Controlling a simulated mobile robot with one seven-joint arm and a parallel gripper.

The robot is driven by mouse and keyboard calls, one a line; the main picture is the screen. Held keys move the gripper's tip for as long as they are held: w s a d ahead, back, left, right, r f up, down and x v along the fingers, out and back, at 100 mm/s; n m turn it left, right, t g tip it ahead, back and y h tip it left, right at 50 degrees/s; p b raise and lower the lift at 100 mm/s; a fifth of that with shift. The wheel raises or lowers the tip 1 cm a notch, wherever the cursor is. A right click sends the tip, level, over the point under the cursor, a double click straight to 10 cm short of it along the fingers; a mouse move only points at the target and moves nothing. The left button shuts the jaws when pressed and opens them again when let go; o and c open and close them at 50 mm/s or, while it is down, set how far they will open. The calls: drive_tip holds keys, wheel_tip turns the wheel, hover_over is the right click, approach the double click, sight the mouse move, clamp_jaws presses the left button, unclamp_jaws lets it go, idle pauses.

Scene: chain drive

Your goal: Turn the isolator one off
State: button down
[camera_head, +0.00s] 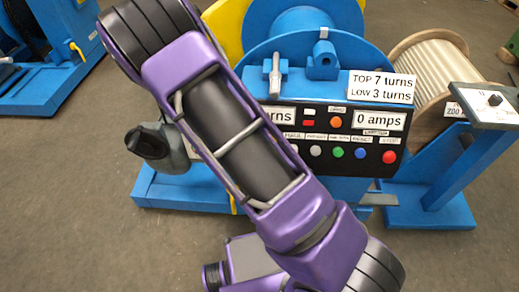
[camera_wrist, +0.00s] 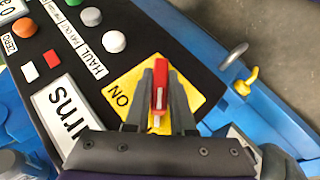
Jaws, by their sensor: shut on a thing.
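The isolator's red handle (camera_wrist: 160,88) stands on a yellow plate (camera_wrist: 128,78) at the edge of the black control panel in the wrist view. The plate reads "ON" on its left side. My gripper (camera_wrist: 160,68) has its two grey fingers on either side of the red handle and is shut on it. The handle points up the picture, along the fingers. Part of the plate is hidden behind the fingers. In the head view my purple arm covers the left part of the panel, and neither the isolator nor the gripper can be made out.
The black panel (camera_head: 345,158) carries several coloured buttons and a "0 amps" display (camera_head: 379,120). A yellow hook-like part (camera_wrist: 245,80) sits on the blue frame to the right. A cable drum (camera_head: 428,70) stands behind.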

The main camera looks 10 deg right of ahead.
drive_tip(key=shift+w, duration=0.1)
idle(0.3)
drive_tip(key=c, duration=0.8)
unclamp_jaws()
drive_tip(key=shift+o, duration=0.2)
drive_tip(key=p+v, duration=0.2)
drive_tip(key=v, duration=1.5)
drive_tip(key=shift+r+p, duration=0.2)
drive_tip(key=shift+p, duration=0.1)
drive_tip(key=shift+a, duration=0.1)
